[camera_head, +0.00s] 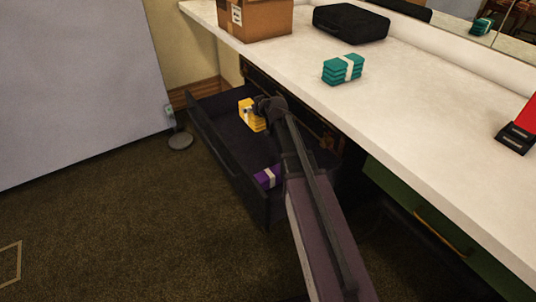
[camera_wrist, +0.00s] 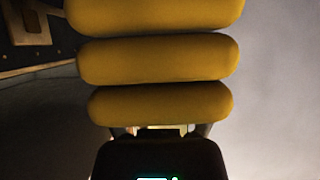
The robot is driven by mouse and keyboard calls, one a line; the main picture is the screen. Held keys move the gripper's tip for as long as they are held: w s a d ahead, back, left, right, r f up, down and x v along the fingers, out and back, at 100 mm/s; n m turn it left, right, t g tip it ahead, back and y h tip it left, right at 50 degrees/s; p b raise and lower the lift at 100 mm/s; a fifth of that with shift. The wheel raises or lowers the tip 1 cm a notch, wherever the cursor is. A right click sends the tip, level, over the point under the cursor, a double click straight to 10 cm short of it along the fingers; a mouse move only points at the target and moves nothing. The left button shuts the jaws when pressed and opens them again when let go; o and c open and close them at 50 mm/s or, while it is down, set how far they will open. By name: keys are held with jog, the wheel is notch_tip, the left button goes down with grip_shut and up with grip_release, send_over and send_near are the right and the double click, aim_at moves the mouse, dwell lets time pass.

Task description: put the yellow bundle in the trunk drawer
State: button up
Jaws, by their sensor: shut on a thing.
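The yellow bundle (camera_head: 250,115) is a stack of rounded yellow layers with a pale band. My gripper (camera_head: 264,107) is shut on it and holds it over the far part of the open trunk drawer (camera_head: 205,135). I cannot tell whether the bundle touches the drawer floor. In the wrist view the yellow bundle (camera_wrist: 158,60) fills the upper middle and hides most of what lies beyond; the fingertips are hidden behind it. A purple bundle (camera_head: 266,178) with a pale band lies in the near part of the drawer, partly hidden by my arm.
A teal bundle (camera_head: 343,69), a cardboard box (camera_head: 262,18), a black case (camera_head: 350,23) and a red and black object (camera_head: 519,136) stand on the white counter (camera_head: 430,120). A green drawer front (camera_head: 420,205) is below it. A grey panel (camera_head: 75,80) stands left; carpet between is clear.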

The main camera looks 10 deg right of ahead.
notch_tip(320, 180, down, 9)
jog(key=s+b, duration=0.2)
jog(key=b, duration=0.6)
jog(key=shift+s+d+n, duration=0.25)
jog(key=shift+d+n, duration=0.05)
notch_tip(320, 180, down, 6)
jog(key=b, duration=0.6)
jog(key=shift+f, duration=0.2)
jog(key=shift+f+b, duration=1.8)
jog(key=shift+b, duration=0.2)
jog(key=shift+f+b, duration=0.55)
jog(key=shift+b, duration=0.05)
jog(key=o, duration=1.1)
